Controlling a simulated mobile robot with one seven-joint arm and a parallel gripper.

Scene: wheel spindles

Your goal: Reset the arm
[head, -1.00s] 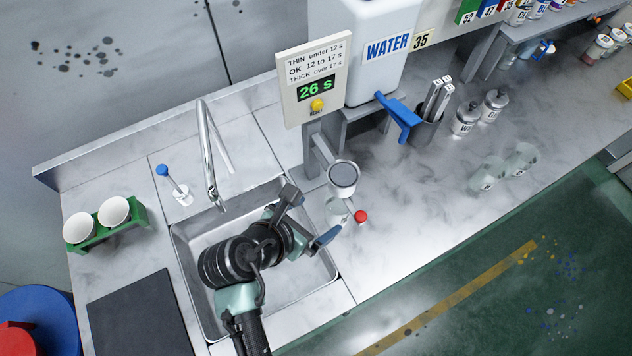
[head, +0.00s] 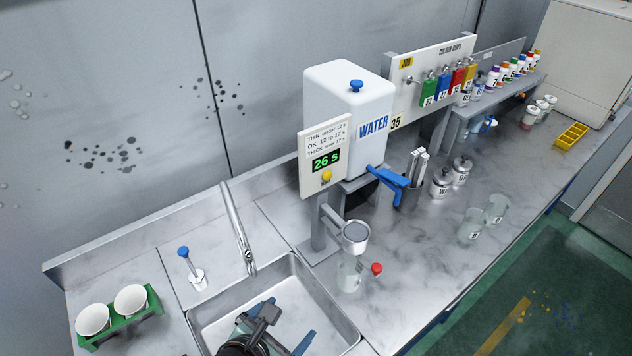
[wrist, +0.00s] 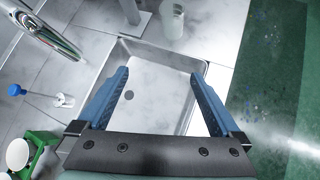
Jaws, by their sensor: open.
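My gripper (head: 286,330) is over the sink (head: 325,300) at the bottom of the head view, and part of my arm is cut off by the lower edge. In the wrist view my gripper (wrist: 160,98) shows two blue fingers spread wide apart with nothing between them. The sink basin (wrist: 150,75) with its dark drain lies below the fingers.
A viscosity stand with a metal cup (head: 356,236) over a glass beaker (head: 350,273) and a red-tipped item (head: 377,268) stands right of the sink. The tap (head: 240,230) rises behind it. A green rack (head: 120,325) with white cups is at left. A water tank (head: 345,105) stands behind.

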